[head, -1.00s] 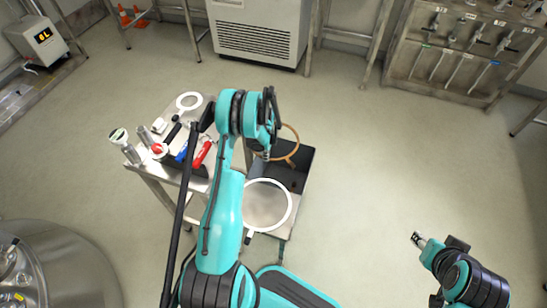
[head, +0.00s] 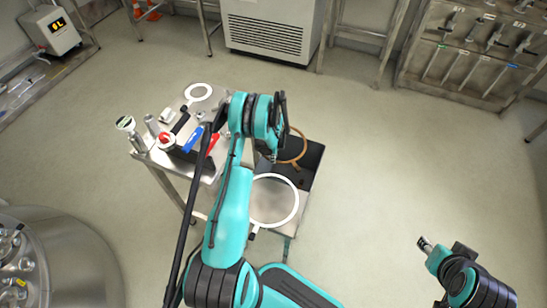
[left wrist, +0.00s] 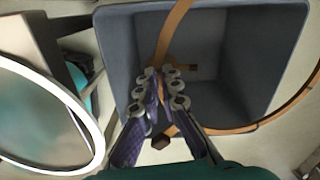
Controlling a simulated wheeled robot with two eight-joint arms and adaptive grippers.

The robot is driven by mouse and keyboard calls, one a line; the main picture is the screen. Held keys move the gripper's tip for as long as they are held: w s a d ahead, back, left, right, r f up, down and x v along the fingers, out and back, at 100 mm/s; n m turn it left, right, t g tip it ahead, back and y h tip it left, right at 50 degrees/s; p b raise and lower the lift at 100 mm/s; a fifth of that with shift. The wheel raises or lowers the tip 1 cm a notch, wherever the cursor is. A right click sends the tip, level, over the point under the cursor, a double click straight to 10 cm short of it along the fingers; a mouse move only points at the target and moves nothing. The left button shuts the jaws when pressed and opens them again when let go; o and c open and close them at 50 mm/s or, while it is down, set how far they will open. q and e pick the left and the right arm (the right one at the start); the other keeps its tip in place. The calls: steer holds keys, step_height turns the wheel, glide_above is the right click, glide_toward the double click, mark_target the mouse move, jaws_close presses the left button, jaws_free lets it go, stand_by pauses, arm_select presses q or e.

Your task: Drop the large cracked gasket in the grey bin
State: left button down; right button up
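A large brown gasket ring (head: 305,149) with a small tab is at my left gripper (head: 277,150), over the grey bin (head: 314,166). In the left wrist view the two fingers (left wrist: 162,80) are close together on the brown band (left wrist: 177,20), which runs between and behind their tips. The ring spans the mouth of the open, dark grey bin (left wrist: 225,50) and reaches past its right edge. A crack cannot be made out. My right gripper (head: 425,243) is over clear floor at the lower right, too small to read.
A large white-rimmed round piece (head: 297,205) lies beside the bin, near my left arm; its rim (left wrist: 85,115) fills the left of the wrist view. A metal cart (head: 207,100) holds a smaller white ring (head: 198,92) and tools. Floor to the right is free.

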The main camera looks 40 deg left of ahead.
arm_select(q)
steer(key=c, duration=1.6)
jaws_free()
steer(key=shift+c, duration=0.2)
step_height(320, 180, up, 12)
